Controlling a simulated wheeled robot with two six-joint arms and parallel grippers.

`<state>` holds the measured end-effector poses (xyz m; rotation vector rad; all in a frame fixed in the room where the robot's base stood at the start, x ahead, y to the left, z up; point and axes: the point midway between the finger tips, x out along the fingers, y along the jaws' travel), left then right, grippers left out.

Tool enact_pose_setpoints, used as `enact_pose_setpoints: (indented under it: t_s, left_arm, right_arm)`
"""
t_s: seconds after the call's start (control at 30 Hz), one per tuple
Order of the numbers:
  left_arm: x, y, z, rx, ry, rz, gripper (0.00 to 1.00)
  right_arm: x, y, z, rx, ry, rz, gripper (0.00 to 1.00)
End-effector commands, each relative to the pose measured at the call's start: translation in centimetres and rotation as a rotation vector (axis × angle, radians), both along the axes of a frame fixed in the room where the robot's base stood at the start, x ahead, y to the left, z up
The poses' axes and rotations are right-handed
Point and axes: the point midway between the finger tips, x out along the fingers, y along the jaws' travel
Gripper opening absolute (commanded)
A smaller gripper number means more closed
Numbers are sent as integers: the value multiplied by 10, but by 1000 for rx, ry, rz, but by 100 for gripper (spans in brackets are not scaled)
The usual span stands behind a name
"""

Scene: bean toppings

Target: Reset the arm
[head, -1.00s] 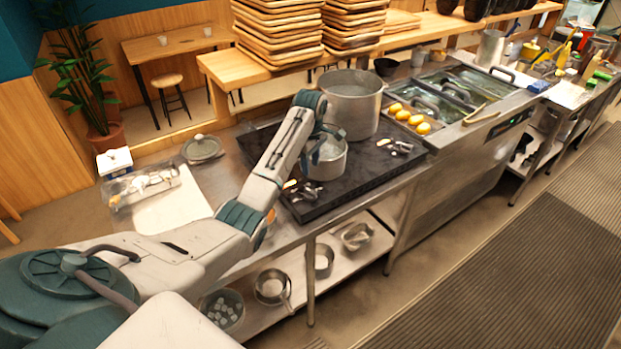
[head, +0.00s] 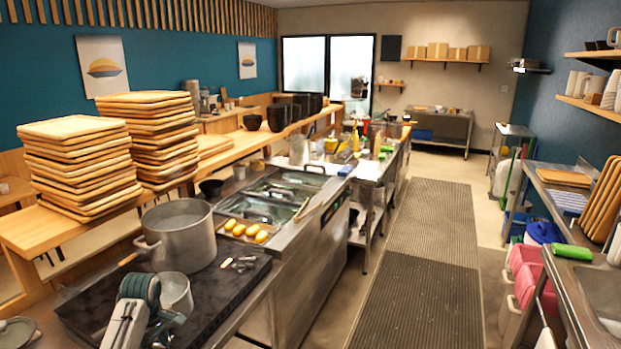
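My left arm comes in at the bottom left, over the dark stovetop (head: 80,308). Its white and teal end, with the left gripper (head: 166,322), is beside the small metal pot (head: 178,291) and covers part of it. The fingers are too hidden to tell whether they are open or shut. A large metal pot (head: 182,240) stands behind the small one on the stovetop. My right arm and gripper are not in view.
Stacked wooden trays (head: 80,165) stand on the wooden counter at the left. Yellow items (head: 245,230) lie beside the sunken metal bins (head: 262,205). A ribbed floor mat (head: 415,300) runs down the clear aisle. A right-hand counter (head: 570,285) holds boards and a green item.

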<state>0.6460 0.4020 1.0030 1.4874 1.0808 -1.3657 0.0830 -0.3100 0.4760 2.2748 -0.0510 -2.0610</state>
Motion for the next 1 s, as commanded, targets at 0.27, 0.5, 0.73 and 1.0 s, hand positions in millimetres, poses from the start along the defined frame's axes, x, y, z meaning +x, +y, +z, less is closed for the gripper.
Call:
enact_pose_setpoints:
  t_s: [0.27, 0.5, 0.73, 1.0]
  left_arm:
    - [-108, -51, -70, 74, -37, -448, 36]
    - [-211, -89, -87, 131, -78, -810, 36]
    - [-291, -113, -73, 181, -112, -1071, 36]
    - [-341, -125, -52, 222, -132, -1230, 36]
  right_arm:
    - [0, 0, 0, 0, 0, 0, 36]
    - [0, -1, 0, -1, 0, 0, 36]
    - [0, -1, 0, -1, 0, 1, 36]
    - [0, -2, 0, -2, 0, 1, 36]
